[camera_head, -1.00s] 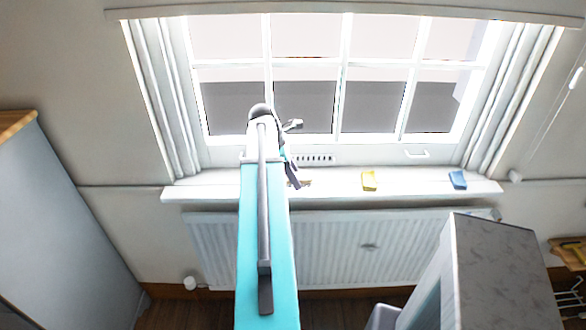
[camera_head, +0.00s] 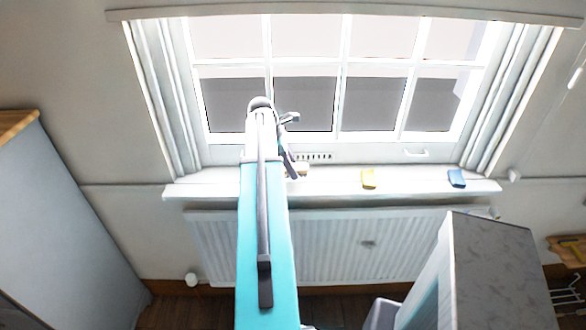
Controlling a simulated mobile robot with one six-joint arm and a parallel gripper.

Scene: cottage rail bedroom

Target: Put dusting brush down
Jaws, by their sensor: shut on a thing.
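My teal arm reaches up the middle of the picture to the window sill (camera_head: 420,183). My gripper (camera_head: 292,170) is at its far end, just above the left-middle part of the sill, seen mostly from behind and partly hidden by the arm. It is shut on a small tan piece, which I take to be the dusting brush (camera_head: 303,170). Only a bit of it shows beside the fingers. I cannot tell whether it touches the sill.
The window (camera_head: 340,100) rises behind, with a radiator (camera_head: 370,250) below. A grey-topped cabinet (camera_head: 500,265) stands at right front. The sill between the blocks is clear.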

